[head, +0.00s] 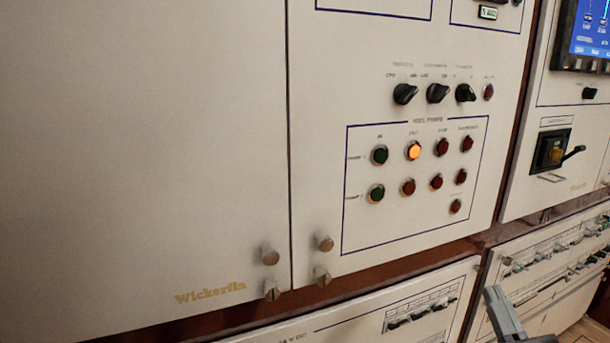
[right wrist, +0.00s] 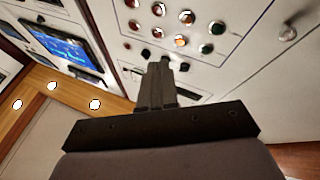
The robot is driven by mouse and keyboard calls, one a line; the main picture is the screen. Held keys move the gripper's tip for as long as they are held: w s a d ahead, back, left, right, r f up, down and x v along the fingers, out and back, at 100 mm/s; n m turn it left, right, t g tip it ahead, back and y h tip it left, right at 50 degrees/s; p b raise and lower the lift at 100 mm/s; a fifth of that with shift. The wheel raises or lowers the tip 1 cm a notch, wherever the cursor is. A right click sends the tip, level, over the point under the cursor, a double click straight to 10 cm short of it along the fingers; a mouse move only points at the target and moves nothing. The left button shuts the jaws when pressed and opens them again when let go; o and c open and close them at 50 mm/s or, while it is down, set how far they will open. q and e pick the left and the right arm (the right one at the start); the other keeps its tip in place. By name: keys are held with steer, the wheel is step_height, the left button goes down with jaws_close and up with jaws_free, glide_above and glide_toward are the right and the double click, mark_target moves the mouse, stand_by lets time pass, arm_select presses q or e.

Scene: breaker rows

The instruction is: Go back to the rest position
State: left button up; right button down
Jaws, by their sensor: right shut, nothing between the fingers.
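My right gripper (head: 497,298) shows at the bottom right of the head view, grey, in front of the lower breaker panels. In the right wrist view its fingers (right wrist: 159,72) are together and shut, with nothing seen between them. They point toward the cabinet face. Whether they touch it cannot be told. The lower left breaker panel (head: 365,322) has a row of small dark switches. The lower right breaker panel (head: 530,262) carries several rows of switches, partly hidden by my gripper. My left gripper is in neither view.
The upper cabinet panel (head: 335,80) has black rotary knobs (head: 437,93) and round lamps, with one lit orange (head: 414,151). Metal knobs (head: 270,256) stick out near its lower edge. A blue screen (head: 590,28) and a black lever switch (head: 552,150) are at right.

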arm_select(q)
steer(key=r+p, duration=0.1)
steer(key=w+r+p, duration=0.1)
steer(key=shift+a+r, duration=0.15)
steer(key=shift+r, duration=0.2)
arm_select(e)
steer(key=s+a+f+g, duration=0.2)
steer(key=s+f+g, duration=0.2)
steer(key=f, duration=0.5)
steer(key=s+a+f+g, duration=0.3)
steer(key=s+f, duration=0.4)
steer(key=f, duration=0.3)
steer(key=s+a+f+m+g+y, duration=0.1)
steer(key=s+a+f+g, duration=0.2)
steer(key=f, duration=0.7)
steer(key=s+g, duration=0.2)
steer(key=shift+s+a+f+g, duration=0.25)
steer(key=shift+s+g, duration=0.1)
steer(key=shift+g, duration=0.05)
